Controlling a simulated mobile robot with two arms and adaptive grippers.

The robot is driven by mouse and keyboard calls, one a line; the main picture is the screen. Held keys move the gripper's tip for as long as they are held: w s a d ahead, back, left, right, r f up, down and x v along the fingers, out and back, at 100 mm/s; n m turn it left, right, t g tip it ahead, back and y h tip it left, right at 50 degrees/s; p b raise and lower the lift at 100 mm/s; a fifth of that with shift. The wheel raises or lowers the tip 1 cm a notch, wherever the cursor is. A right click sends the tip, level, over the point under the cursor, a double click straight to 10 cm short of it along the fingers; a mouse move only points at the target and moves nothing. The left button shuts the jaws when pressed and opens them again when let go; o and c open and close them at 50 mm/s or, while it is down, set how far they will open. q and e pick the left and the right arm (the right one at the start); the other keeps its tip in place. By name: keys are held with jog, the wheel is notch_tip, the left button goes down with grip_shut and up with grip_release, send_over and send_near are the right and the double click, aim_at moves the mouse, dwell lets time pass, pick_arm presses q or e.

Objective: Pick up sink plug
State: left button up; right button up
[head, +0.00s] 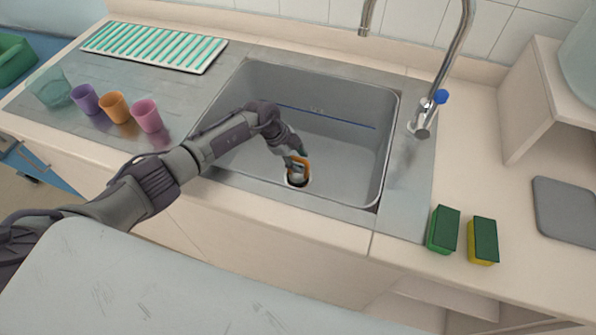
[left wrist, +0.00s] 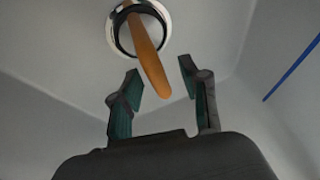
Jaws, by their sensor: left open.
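The sink plug (left wrist: 146,52) shows in the left wrist view as an orange upright piece standing over a dark opening with a white rim. In the head view the orange part of the plug (head: 304,163) is partly hidden by my left gripper (head: 298,158), near the front of the sink. In the left wrist view my left gripper (left wrist: 161,74) is open, and the orange piece shows between and beyond its two fingertips. I cannot tell whether they touch. My right gripper is not in view.
The grey sink basin (head: 335,148) has walls around my left gripper. A tap (head: 424,122) stands at its right. A purple (head: 85,99), an orange (head: 115,107) and a pink cup (head: 146,116) stand left.

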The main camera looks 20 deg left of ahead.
pick_arm(q)
jog(key=shift+f, duration=0.15)
grip_shut()
jog(key=shift+w, duration=0.1)
dwell(0.4)
